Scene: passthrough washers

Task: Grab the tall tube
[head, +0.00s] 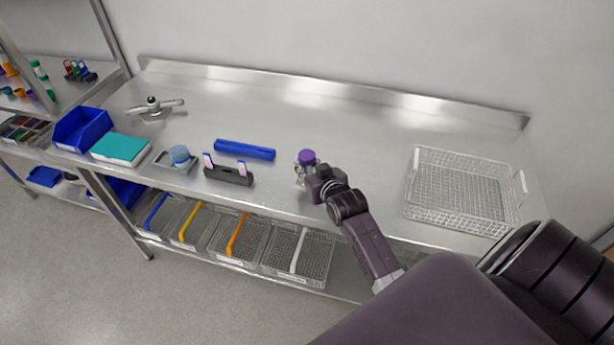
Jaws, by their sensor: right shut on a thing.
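A tube with a purple cap (307,156) is upright at the front middle of the steel bench. My right gripper (304,175) is shut around it below the cap, with the arm coming in from the lower right. The gripper hides most of the tube's body, and I cannot tell whether its base touches the bench. My left gripper is not in view.
A wire basket (412,190) stands right. The back middle is clear.

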